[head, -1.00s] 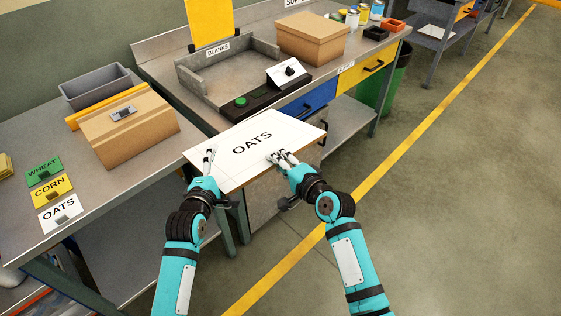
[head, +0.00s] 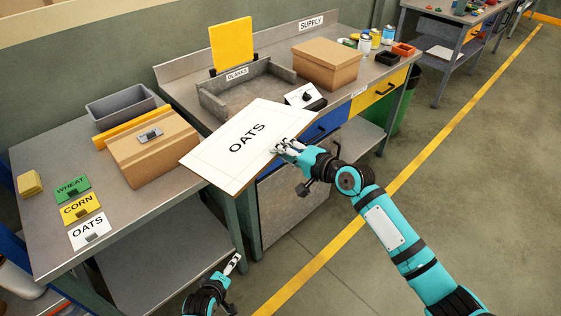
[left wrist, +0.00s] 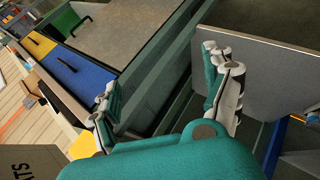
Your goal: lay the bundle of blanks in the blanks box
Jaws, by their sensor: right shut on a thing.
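The bundle of blanks (head: 236,150) is a flat white stack marked OATS. It is tilted in the air in front of the supply bench. My right gripper (head: 284,148) is shut on its right edge. My left gripper (head: 234,264) is lower, in front of the benches and apart from the bundle. Its fingers are spread with nothing between them in the left wrist view (left wrist: 165,92). The blanks box (head: 212,105) is a low grey open-topped tray labelled BLANKS on the supply bench, just behind the bundle. The bundle hides part of its front.
A cardboard box (head: 316,62) stands right of the blanks box, and a yellow panel (head: 231,44) stands behind it. A small white control box (head: 301,95) is beside the bundle. The left bench holds a brown box (head: 150,150), a grey bin (head: 121,104) and label cards.

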